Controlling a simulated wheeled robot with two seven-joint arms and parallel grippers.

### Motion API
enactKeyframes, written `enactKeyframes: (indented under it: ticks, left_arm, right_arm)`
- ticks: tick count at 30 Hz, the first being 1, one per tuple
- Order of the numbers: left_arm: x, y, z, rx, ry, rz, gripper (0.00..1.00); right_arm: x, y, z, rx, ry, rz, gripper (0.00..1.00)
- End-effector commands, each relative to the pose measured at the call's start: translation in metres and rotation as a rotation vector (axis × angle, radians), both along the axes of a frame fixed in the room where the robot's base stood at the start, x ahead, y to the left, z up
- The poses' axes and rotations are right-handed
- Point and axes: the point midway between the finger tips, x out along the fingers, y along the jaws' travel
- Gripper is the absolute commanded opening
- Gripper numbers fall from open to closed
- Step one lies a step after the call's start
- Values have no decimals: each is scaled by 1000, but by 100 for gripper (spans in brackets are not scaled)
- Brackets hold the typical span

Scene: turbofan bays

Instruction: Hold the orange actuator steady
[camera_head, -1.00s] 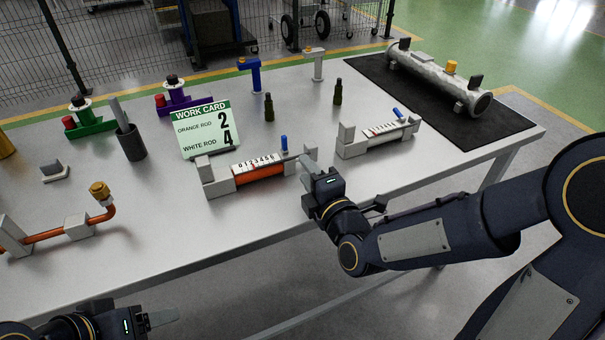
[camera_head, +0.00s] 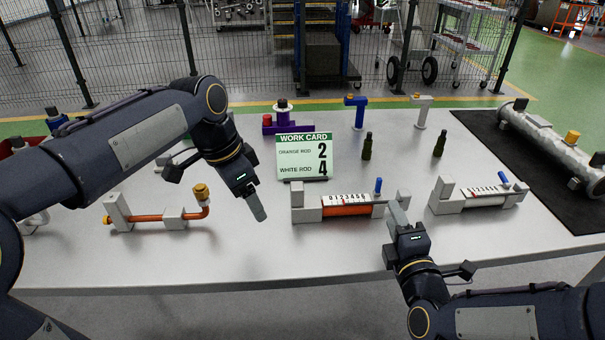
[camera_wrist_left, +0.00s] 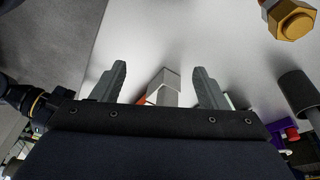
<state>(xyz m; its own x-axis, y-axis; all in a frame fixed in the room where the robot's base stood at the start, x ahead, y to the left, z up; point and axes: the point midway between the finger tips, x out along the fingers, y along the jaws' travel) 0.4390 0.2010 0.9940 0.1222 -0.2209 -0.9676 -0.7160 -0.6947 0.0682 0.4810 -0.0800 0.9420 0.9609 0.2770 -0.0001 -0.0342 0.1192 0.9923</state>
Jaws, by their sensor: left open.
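The orange actuator (camera_head: 347,210) lies on the table, an orange rod between grey end blocks with a numbered scale and a blue lever on top. My left gripper (camera_head: 259,214) is open and empty in the air, left of the actuator and apart from it. In the left wrist view, a pale block with a bit of orange, apparently the actuator's end (camera_wrist_left: 166,84), shows beyond and between the open fingers (camera_wrist_left: 162,80). My right gripper (camera_head: 399,217) is at the actuator's right end block; whether its fingers are closed on it is not clear.
The work card (camera_head: 304,157) reads orange rod 2, white rod 4. A white-rod actuator (camera_head: 482,198) stands to the right. A copper pipe with a brass fitting (camera_head: 201,193) lies left. Bottles (camera_head: 367,146) and a black mat with a metal cylinder (camera_head: 550,145) are farther back.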

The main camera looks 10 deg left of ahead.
Motion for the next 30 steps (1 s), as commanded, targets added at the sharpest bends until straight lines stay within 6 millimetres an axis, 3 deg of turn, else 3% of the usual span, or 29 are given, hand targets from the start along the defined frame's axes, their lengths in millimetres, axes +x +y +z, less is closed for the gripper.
enactKeyframes:
  ticks: [3,10,19,30]
  left_arm:
    - [41,-25,-1,84,23,-169,67]
    - [86,-67,-7,205,54,-409,67]
    - [99,-84,-20,252,67,-498,67]
    - [99,-84,-74,250,68,-497,67]
  right_arm:
    - [0,0,0,0,0,0,36]
    - [0,0,0,0,0,0,36]
    - [0,0,0,0,0,0,36]
    - [0,0,0,0,0,0,36]
